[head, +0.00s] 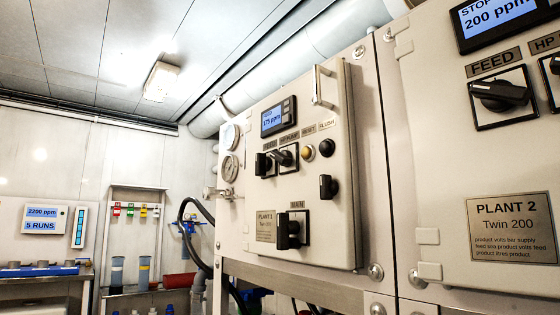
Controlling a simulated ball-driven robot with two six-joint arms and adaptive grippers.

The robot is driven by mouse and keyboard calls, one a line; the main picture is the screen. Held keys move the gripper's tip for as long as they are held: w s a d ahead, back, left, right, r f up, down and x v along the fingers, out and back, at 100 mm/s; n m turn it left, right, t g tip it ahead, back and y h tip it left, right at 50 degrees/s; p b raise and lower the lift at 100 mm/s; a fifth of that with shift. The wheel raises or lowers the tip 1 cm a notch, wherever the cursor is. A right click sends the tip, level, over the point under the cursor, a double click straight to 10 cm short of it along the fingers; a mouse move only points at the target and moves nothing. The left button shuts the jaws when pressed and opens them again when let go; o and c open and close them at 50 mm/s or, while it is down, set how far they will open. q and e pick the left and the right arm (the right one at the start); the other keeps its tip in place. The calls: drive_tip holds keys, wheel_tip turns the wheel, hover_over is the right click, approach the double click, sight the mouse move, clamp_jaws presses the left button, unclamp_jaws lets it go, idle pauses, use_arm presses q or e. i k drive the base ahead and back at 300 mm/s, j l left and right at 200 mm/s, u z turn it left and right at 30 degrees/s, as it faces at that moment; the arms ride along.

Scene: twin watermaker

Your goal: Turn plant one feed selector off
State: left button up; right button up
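The plant one panel (340,225) is a pale box with a "PLANT 1" plate (265,226), standing in the middle of the head view, seen at an angle. Its feed selector (263,163) is a black knob under a "FEED" label, below the blue display (272,120) reading 175 ppm. The feed knob looks roughly upright, but its exact setting is too small to tell. The HP pump selector (286,156) sits just right of it and looks turned sideways. The main switch (288,232) is a larger black handle lower down. Neither gripper is in view.
The plant two panel (470,155) stands close at the right, with its own feed selector (499,95) turned sideways. Two gauges (230,167) and a black hose (200,240) are left of plant one. A bench (40,285) is at far left.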

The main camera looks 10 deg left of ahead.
sight(264, 163)
drive_tip(key=k+j+u, duration=0.25)
drive_tip(key=j, duration=0.2)
drive_tip(key=j+u, duration=0.25)
drive_tip(key=j, duration=0.15)
drive_tip(key=k+j+u, duration=0.25)
drive_tip(key=j, duration=0.25)
drive_tip(key=i, duration=0.1)
